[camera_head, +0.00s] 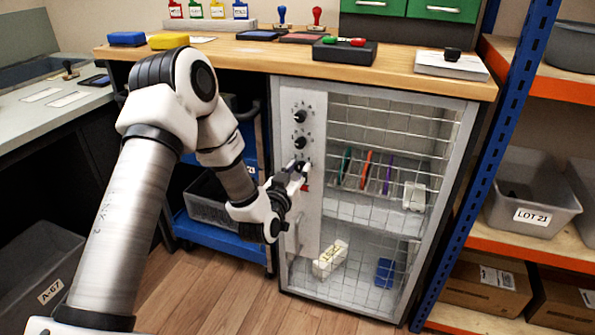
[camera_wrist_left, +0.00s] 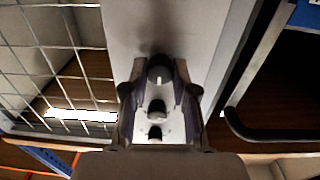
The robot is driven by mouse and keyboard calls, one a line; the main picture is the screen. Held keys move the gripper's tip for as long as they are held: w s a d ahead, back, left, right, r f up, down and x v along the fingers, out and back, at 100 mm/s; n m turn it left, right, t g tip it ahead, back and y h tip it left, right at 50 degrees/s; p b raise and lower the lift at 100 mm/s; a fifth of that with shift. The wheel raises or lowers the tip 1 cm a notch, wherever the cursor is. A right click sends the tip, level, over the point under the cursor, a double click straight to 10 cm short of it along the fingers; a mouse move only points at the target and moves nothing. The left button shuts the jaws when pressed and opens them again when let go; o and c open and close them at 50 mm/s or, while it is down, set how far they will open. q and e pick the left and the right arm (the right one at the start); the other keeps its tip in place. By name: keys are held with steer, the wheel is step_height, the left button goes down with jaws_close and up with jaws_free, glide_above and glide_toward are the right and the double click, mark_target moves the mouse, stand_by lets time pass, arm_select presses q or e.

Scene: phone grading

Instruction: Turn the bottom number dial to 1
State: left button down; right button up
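A pale panel (camera_head: 309,220) on the left of the wire-mesh cabinet front carries three black dials in a column: the top dial (camera_head: 300,116), the middle dial (camera_head: 301,142) and the bottom dial, which my left gripper (camera_head: 299,170) partly hides. In the left wrist view the bottom dial (camera_wrist_left: 160,70) sits between the two fingers of my left gripper (camera_wrist_left: 160,83), which are close against its sides. A white mark shows on the dial's face. The other two dials (camera_wrist_left: 156,107) show beyond it, between the fingers. The numbers are too small to read. My right gripper is not in view.
The mesh door (camera_head: 385,215) encloses shelves with coloured phones standing in a rack. The wooden worktop (camera_head: 225,50) overhangs the panel. A blue cart (camera_head: 222,235) stands left of the cabinet, and a blue rack post (camera_head: 480,175) stands to its right.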

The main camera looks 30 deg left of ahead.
arm_select(q)
steer(key=shift+n, duration=0.4)
steer(key=n, duration=0.3)
steer(key=shift+b, duration=0.35)
steer(key=n+b, duration=0.1)
steer(key=n, duration=0.3)
steer(key=shift+f, duration=0.15)
steer(key=n+b, duration=0.1)
steer(key=n, duration=0.3)
steer(key=shift+n, duration=0.3)
steer(key=shift+n+b, duration=0.8)
steer(key=shift+n, duration=1)
steer(key=c, duration=0.9)
jaws_free()
